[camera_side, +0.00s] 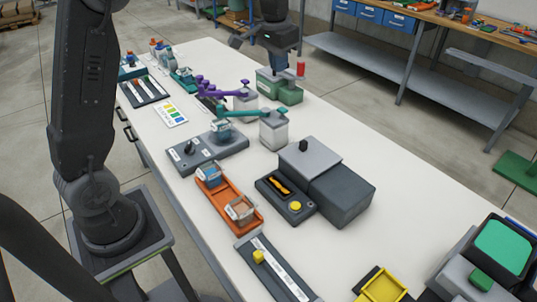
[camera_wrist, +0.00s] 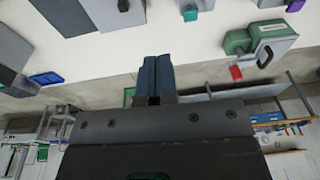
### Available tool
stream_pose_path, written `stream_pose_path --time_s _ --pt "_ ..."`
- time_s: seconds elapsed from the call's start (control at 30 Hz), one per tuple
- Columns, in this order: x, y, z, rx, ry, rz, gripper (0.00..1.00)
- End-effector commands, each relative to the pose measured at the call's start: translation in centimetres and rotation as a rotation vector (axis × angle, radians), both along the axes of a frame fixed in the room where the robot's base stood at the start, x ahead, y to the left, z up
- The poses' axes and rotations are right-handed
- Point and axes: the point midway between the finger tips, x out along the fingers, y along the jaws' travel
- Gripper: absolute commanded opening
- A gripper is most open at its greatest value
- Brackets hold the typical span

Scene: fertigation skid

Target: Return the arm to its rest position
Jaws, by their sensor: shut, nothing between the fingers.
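My gripper (camera_side: 281,66) hangs at the far edge of the white table (camera_side: 385,140) in the side view, its fingers pointing down. It is beside a green device (camera_side: 290,92) with a red cap (camera_side: 300,69). I cannot tell the exact gap between them in the side view. In the wrist view my gripper (camera_wrist: 157,60) has its two blue-grey fingers together with nothing between them. The green device (camera_wrist: 240,42) and its red cap (camera_wrist: 236,73) are to the right, apart from the fingers. No marker for a rest position shows.
White jugs with a teal handle (camera_side: 273,130) and a purple handle (camera_side: 245,100) stand nearby. A grey box (camera_side: 340,192), orange tray (camera_side: 225,207) and grey knob panel (camera_side: 205,152) occupy the table's middle. A workbench (camera_side: 420,50) stands behind.

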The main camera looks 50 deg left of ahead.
Motion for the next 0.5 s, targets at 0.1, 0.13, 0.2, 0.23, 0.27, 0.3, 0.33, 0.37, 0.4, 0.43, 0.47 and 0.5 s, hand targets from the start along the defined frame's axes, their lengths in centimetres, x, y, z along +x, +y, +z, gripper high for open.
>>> stream_pose_path --time_s 0.1,0.13,0.2,0.23,0.27,0.3,0.33,0.37,0.4,0.43,0.47,0.5 --pt "-4.2 -2.6 2.7 0.006 -0.061 -0.004 0.0" --pt "-5.3 -3.1 3.1 0.007 -0.074 -0.003 0.0" --pt "-7.9 -4.4 3.9 0.008 -0.108 -0.004 0.0" --pt "-9.0 -4.9 4.2 0.008 -0.123 -0.005 0.0" --pt "-10.1 -5.4 4.4 0.008 -0.138 -0.004 0.0" --pt "-11.7 -6.0 4.5 0.007 -0.156 -0.005 0.0" --pt "-12.8 -6.5 4.6 0.006 -0.172 -0.005 0.0" --pt "-14.0 -6.9 4.6 0.005 -0.185 -0.005 0.0" --pt "-15.5 -7.4 4.5 0.003 -0.206 -0.006 0.0" --pt "-16.6 -7.8 4.4 0.001 -0.219 -0.006 0.0" --pt "-17.8 -8.1 4.2 -0.001 -0.233 -0.006 0.0" --pt "-19.2 -8.5 3.9 -0.003 -0.252 -0.007 0.0"
